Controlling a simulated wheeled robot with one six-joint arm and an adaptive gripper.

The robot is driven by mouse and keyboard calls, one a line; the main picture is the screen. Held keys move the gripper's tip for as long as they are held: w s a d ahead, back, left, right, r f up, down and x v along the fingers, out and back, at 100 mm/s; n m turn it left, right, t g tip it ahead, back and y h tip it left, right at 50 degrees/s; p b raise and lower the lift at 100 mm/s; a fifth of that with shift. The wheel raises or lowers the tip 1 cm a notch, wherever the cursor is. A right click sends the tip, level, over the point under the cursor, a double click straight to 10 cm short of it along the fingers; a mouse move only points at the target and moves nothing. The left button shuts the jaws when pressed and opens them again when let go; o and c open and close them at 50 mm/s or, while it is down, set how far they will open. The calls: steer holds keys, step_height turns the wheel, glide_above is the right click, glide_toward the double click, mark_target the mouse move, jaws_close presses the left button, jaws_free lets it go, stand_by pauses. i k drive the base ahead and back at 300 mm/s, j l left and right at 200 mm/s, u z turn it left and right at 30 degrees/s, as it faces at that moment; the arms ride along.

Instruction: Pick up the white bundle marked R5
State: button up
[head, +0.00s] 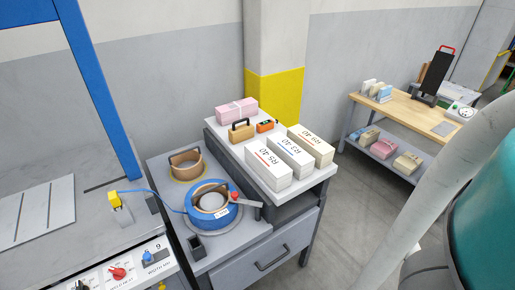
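Three bundles lie side by side on a raised pale shelf. The left one is a white bundle (268,166) with a red stripe; its small tilted label seems to read R5 40. The middle one is a white bundle (290,155) with a blue stripe, and its label seems to read R3 40. The right one is a cream bundle (311,145) with a reddish stripe; its label also looks like R5 40. The left bundle stands nearest the blue strap roll. My gripper is not in view; only a pale tube and teal part, perhaps my arm, show at right.
A pink bundle (237,110), a tan block with a black handle (241,130) and an orange tool (266,126) sit behind the bundles. A blue roll (213,207) lies on the lower bench. A wooden table (415,108) stands at right; bare floor lies between.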

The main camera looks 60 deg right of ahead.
mark_target(278, 175)
steer(key=z, duration=1.1)
steer(key=k+u, duration=0.1)
steer(key=u, duration=0.35)
steer(key=k+j+u, duration=0.1)
steer(key=u, duration=0.3)
steer(key=k+j+u, duration=0.1)
steer(key=u, duration=0.35)
steer(key=j, duration=0.1)
